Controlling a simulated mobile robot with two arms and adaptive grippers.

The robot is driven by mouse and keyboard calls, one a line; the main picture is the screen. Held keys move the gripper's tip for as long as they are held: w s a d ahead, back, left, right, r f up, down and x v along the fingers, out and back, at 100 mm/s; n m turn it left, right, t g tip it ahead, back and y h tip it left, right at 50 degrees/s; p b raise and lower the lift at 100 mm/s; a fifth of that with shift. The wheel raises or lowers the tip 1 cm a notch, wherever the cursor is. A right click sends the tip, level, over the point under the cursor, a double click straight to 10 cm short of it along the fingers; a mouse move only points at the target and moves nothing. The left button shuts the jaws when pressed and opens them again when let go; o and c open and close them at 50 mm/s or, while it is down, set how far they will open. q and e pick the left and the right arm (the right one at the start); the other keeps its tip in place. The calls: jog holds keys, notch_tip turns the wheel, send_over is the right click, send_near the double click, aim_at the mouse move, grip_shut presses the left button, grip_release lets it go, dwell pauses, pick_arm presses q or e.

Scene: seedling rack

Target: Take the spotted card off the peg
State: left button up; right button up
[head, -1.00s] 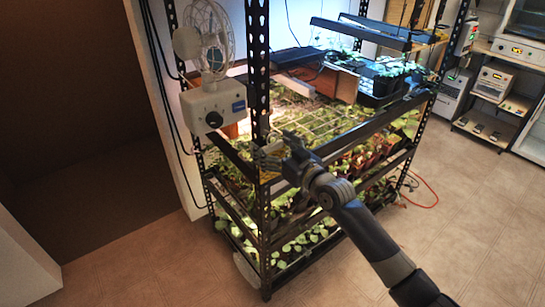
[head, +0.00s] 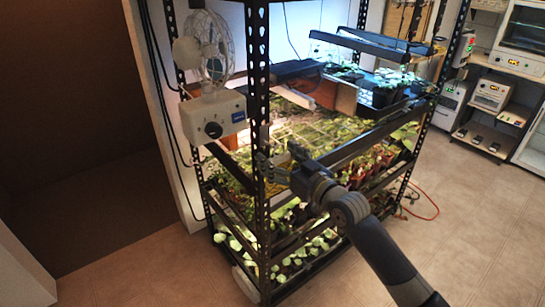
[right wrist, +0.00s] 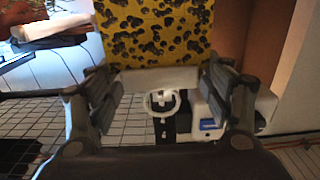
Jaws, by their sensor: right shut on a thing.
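The spotted card (right wrist: 155,32), yellow with dark blotches, fills the top middle of the right wrist view. Its top is cut off by the frame. My right gripper (right wrist: 162,92) is shut on the card, with one finger on each side of its lower part. In the head view my right gripper (head: 279,165) is beside the rack's front post, and I cannot make out the card clearly there. I cannot make out the peg in either view. My left gripper is not in view.
The black perforated rack post (head: 257,110) stands right beside my gripper. A white fan box (head: 213,117) with a fan hangs left of it. Shelves (head: 345,148) of seedlings lie behind. A red cable (head: 428,208) lies on the floor at right. Open floor is in front.

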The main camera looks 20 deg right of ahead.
jog(key=b+v, duration=0.3)
jog(key=v, duration=1.2)
jog(key=shift+r, duration=0.25)
jog(key=shift+r+p, duration=0.2)
jog(key=shift+p, duration=0.2)
jog(key=v, duration=0.7)
dwell(1.1)
dwell(0.5)
